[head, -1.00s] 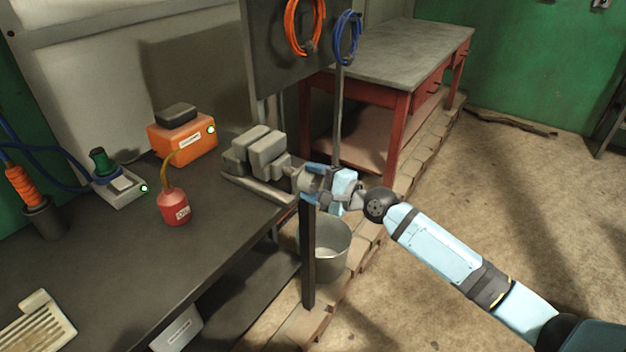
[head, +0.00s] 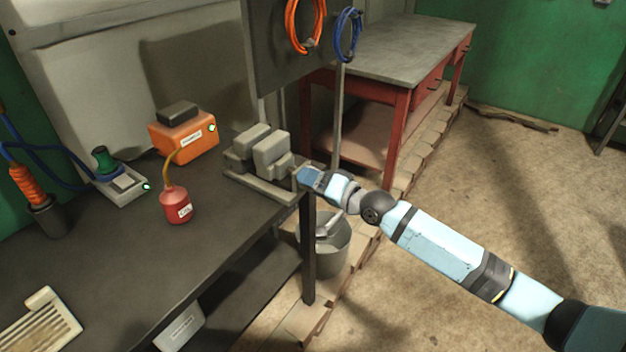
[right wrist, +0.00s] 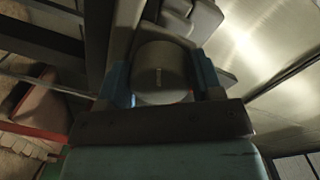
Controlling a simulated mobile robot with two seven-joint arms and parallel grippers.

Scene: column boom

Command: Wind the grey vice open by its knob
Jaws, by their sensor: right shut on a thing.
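The grey vice (head: 270,152) sits at the right end of the dark workbench (head: 130,262), its two blocky jaws standing apart with a narrow gap. My right gripper (head: 309,179) is at the vice's right end, just past the bench edge. In the right wrist view, the round grey knob (right wrist: 161,75) lies between the two blue fingers of this gripper (right wrist: 163,84), which is shut on it. In the head view the gripper mostly hides the knob. My left gripper is not in view.
A red oil can (head: 175,205), an orange box (head: 184,135) and a soldering station (head: 122,186) stand on the bench left of the vice. A metal bucket (head: 333,250) is on the floor below my right gripper. A red table (head: 400,50) stands behind; the floor at right is clear.

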